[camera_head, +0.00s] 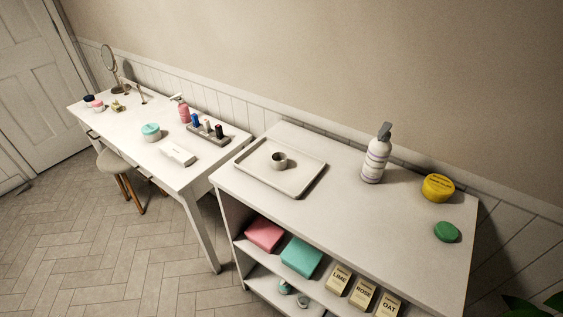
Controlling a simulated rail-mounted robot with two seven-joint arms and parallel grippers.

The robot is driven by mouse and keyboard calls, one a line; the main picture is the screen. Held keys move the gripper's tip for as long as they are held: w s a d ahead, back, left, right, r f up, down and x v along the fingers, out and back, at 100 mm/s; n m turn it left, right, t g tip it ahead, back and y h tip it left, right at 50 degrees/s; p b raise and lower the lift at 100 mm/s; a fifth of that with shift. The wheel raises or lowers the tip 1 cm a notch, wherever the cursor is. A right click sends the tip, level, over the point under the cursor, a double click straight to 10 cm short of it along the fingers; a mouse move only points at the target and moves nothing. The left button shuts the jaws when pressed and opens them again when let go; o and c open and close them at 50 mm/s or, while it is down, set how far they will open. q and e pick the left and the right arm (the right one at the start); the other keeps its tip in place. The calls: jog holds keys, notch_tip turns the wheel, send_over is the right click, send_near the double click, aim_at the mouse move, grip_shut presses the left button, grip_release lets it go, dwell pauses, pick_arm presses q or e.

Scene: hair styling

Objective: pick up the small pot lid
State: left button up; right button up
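A small round green piece (446,232), which looks like a pot lid, lies at the right end of the white shelf unit's top (350,222). A yellow round pot (437,187) with dark lettering stands just behind it, apart from it. A teal round pot (151,132) stands on the white table to the left. Small pale teal pieces (284,287) sit on the lower shelf, partly hidden; I cannot tell whether one is a lid. Neither of my grippers is in view.
A white tray (302,185) holds a small grey cup (278,161). A pump bottle (375,157) stands behind, near the wall. The front middle of the top is clear. Pink (264,234) and teal (302,256) blocks and labelled boxes (363,293) fill the shelf below.

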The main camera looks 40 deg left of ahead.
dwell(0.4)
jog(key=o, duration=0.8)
